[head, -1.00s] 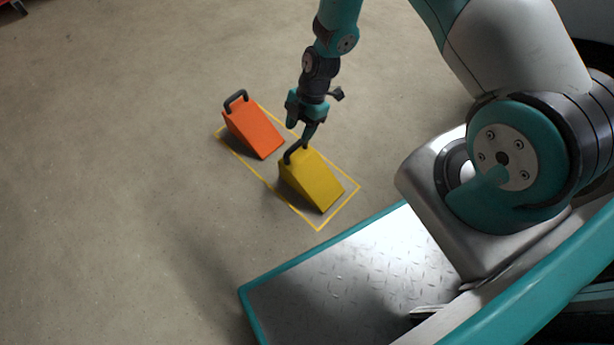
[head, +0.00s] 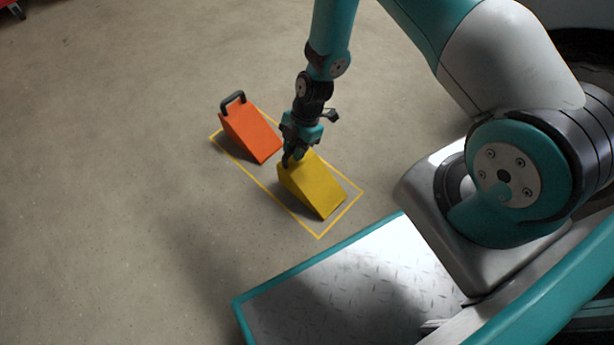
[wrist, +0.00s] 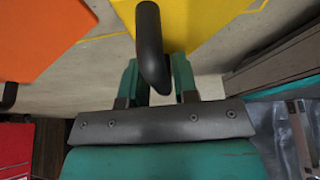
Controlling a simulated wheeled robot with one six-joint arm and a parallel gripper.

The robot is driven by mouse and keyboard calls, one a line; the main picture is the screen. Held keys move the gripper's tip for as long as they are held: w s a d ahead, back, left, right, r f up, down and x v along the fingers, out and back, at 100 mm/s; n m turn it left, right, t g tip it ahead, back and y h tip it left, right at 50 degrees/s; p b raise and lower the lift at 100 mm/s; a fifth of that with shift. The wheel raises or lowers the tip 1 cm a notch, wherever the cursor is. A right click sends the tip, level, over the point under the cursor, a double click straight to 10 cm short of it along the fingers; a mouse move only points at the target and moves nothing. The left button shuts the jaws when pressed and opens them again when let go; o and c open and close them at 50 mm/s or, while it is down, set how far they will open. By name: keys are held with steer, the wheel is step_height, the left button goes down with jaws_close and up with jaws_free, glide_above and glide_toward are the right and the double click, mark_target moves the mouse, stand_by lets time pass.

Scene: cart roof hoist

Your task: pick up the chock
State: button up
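A yellow wedge chock (head: 315,185) sits on the floor inside a yellow outline in the head view. My gripper (head: 293,157) is low over its raised end and hides its dark handle there. In the wrist view, the black handle (wrist: 149,38) reaches in between the two teal fingers of my gripper (wrist: 157,82). The fingers are apart, with some space showing beside the handle. The yellow chock also shows in the wrist view (wrist: 195,18). A similar orange chock (head: 252,133) with a dark handle stands up and left of it, and nothing holds it.
The yellow floor outline (head: 340,216) runs around both chocks. A metal tread platform (head: 340,280) with a teal edge (head: 300,257) lies in front, below the chocks. The floor to the left is clear.

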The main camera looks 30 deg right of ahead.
jaws_close()
stand_by(1.1)
